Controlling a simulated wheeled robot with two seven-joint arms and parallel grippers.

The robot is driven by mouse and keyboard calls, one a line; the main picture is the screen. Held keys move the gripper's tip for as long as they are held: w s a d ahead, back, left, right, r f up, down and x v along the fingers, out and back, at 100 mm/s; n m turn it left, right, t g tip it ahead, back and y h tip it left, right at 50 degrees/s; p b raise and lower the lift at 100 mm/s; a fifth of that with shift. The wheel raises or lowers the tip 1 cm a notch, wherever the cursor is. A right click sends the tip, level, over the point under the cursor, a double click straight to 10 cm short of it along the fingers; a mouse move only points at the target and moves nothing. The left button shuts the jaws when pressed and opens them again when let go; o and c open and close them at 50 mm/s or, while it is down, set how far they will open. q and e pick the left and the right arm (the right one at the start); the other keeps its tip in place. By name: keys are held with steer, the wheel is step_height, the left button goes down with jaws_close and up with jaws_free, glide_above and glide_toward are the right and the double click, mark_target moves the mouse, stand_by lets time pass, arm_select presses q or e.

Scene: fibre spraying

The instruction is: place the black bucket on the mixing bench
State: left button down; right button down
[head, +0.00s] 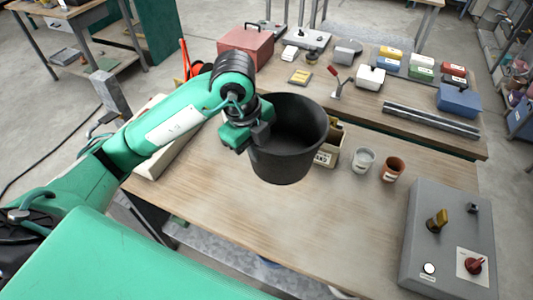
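The black bucket (286,162) is in the middle of the head view, roughly upright with its mouth up. My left gripper (258,136) is shut on the left side of its rim. The bucket hangs over the near wooden bench (260,224), which I take to be the mixing bench. Whether its bottom touches the bench top, I cannot tell. The inside of the bucket is dark. My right gripper is not in view.
Behind and right of the bucket stand a small box (328,155), a clear cup (363,160) and a brown cup (391,168). A grey control box (448,240) fills the bench's right end. The bench front is clear. A second bench (350,103) with tools stands behind.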

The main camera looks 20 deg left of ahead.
arm_select(q)
step_height(320, 180, down, 18)
steer(key=p, duration=0.3)
stand_by(0.4)
steer(key=c, duration=1.6)
jaws_free()
steer(key=shift+f, duration=0.15)
steer(key=shift+c, duration=0.2)
step_height(320, 180, up, 12)
steer(key=s+a+b, duration=0.1)
steer(key=b, duration=0.2)
steer(key=shift+a+b, duration=0.3)
steer(key=shift+a, duration=0.05)
